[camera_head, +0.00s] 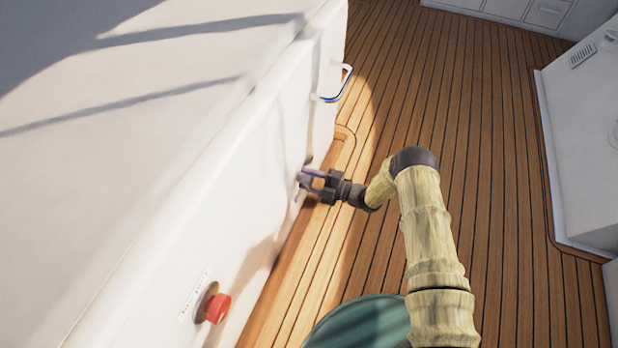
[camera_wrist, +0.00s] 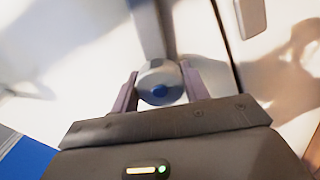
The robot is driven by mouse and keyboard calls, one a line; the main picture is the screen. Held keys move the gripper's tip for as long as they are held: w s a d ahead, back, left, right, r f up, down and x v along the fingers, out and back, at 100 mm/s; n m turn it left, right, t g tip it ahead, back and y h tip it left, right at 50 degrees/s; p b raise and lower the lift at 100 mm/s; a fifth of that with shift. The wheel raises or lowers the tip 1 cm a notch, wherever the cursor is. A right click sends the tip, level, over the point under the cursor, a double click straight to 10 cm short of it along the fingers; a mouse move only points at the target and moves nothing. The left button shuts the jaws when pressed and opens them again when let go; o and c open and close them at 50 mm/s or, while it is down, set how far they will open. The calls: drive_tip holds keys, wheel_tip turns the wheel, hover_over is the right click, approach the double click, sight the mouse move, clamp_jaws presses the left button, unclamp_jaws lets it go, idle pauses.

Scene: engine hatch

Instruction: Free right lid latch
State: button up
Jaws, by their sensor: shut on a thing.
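The latch (camera_wrist: 161,84) shows in the wrist view as a round grey metal piece with a blue centre, and a grey bar runs up behind it. It sits on the white hatch side (camera_head: 262,175). My gripper (camera_wrist: 160,88) is shut on the latch, with one purple-grey finger on each side of it. In the head view my gripper (camera_head: 309,181) reaches the white side wall from the right. There the fingers hide most of the latch, so I cannot tell its turn or whether it is free.
A chrome and blue handle (camera_head: 337,84) sticks out farther along the wall. A red knob (camera_head: 216,307) with a small label (camera_head: 195,292) sits nearer on the same wall. Open teak deck (camera_head: 490,150) lies to the right, with a white unit (camera_head: 585,130) beyond it.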

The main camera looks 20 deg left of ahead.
drive_tip(key=shift+d+n+p, duration=0.1)
drive_tip(key=shift+n+p, duration=0.5)
drive_tip(key=shift+n, duration=1.3)
drive_tip(key=o, duration=1)
drive_tip(key=s+d+p, duration=0.1)
drive_tip(key=d+p, duration=0.4)
drive_tip(key=d, duration=1.2)
drive_tip(key=shift+s+d+p, duration=0.15)
drive_tip(key=shift+s+p, duration=0.05)
drive_tip(key=shift+p, duration=0.2)
